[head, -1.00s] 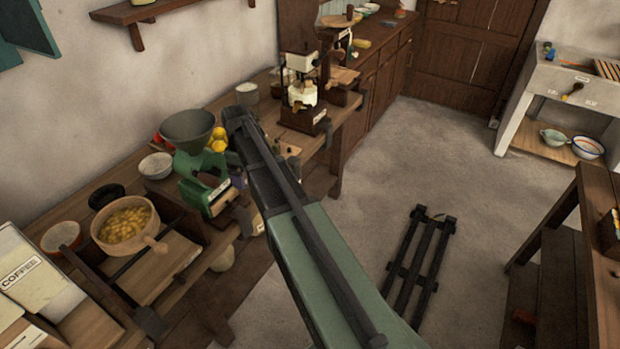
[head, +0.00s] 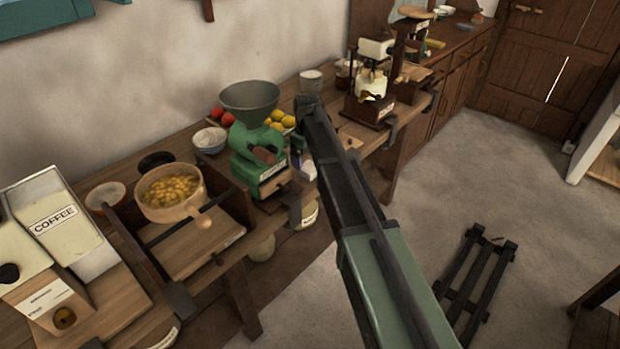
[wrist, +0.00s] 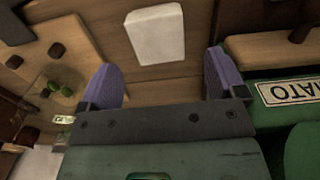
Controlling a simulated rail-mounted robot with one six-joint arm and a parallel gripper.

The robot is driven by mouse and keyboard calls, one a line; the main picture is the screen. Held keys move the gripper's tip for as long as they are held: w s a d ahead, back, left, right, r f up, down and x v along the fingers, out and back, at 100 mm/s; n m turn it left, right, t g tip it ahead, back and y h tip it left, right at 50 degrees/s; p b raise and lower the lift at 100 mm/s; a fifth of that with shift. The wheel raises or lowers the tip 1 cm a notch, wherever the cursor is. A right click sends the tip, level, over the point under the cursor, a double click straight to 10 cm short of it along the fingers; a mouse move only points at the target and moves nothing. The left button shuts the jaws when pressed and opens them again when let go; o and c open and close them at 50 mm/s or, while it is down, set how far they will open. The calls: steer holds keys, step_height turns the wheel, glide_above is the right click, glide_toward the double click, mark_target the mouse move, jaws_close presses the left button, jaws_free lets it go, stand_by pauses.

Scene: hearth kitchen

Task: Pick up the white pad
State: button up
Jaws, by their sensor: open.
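The white pad (wrist: 155,34) is a pale rounded block in the wrist view. It lies on a brown wooden surface, just beyond and between my fingertips. My gripper (wrist: 163,84) is open and empty, with its two purple-padded fingers apart. The pad is not touched by either finger.
A green mill (head: 262,150) with a grey hopper stands left of my gripper; its labelled green body (wrist: 290,92) is close at right in the wrist view. A cream-topped grinder (head: 372,85) stands behind. A wooden bowl of yellow pieces (head: 170,192) is further left.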

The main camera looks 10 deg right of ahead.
mark_target(308, 166)
step_height(308, 166, down, 6)
steer(key=b, duration=0.5)
steer(key=shift+r, duration=0.5)
steer(key=c, duration=1)
